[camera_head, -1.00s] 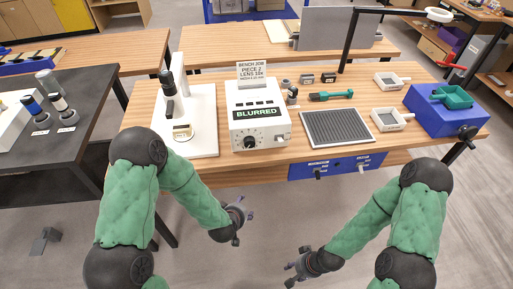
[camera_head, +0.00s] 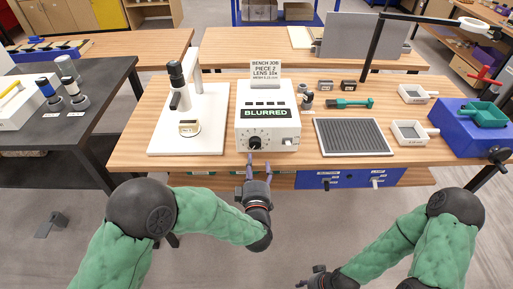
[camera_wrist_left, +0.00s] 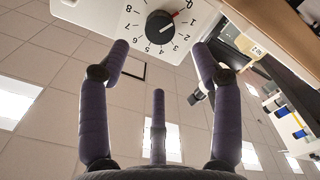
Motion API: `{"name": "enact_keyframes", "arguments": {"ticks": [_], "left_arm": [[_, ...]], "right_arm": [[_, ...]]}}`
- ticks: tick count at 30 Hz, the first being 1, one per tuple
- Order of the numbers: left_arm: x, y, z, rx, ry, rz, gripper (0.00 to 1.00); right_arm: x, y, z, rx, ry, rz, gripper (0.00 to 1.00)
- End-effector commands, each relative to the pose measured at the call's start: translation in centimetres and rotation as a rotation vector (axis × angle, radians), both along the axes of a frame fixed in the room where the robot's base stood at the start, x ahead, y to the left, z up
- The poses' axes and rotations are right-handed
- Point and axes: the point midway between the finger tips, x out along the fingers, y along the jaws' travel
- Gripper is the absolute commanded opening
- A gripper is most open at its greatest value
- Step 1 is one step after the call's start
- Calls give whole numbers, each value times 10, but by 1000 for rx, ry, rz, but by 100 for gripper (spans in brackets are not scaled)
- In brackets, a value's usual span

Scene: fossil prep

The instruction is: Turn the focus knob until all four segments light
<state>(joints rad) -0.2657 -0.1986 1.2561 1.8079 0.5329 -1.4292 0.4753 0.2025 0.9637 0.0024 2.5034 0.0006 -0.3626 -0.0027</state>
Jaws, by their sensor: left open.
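The focus knob (camera_head: 255,143) is a round black knob on the front of a white box (camera_head: 285,130). The box has a sign reading BLURRED and several dark segments (camera_head: 264,103) above it; none looks lit. In the left wrist view the knob (camera_wrist_left: 160,27) has a red pointer aimed between 0 and 1 on its dial. My left gripper (camera_head: 258,163) is just in front of and below the knob, its fingers spread and empty. In the left wrist view the fingers (camera_wrist_left: 160,60) are apart with the knob beyond their tips, not touching. My right gripper (camera_head: 318,279) is low, away from the bench; its fingers are unclear.
A white microscope stand (camera_head: 163,138) is left of the box. A dark ridged mat (camera_head: 352,136), white trays (camera_head: 409,133) and a green tool (camera_head: 350,103) lie to the right. Blue drawers (camera_head: 350,180) hang under the bench edge (camera_head: 210,163).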

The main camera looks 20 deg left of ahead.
Motion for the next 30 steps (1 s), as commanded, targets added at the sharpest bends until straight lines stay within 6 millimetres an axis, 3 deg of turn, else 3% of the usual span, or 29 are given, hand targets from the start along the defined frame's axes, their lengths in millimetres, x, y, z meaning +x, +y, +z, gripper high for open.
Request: {"name": "enact_keyframes", "arguments": {"ticks": [9,15,29,30], "left_arm": [[54,16,-3,1,1,1,64],[79,23,-3,1,3,0,64],[90,26,-1,2,3,-1,64],[90,26,-1,2,3,-1,56]], "right_arm": [[0,0,-17,0,0,0,40],[0,0,-23,0,0,0,40],[0,0,-25,0,0,0,40],[0,0,-25,0,0,0,40]]}}
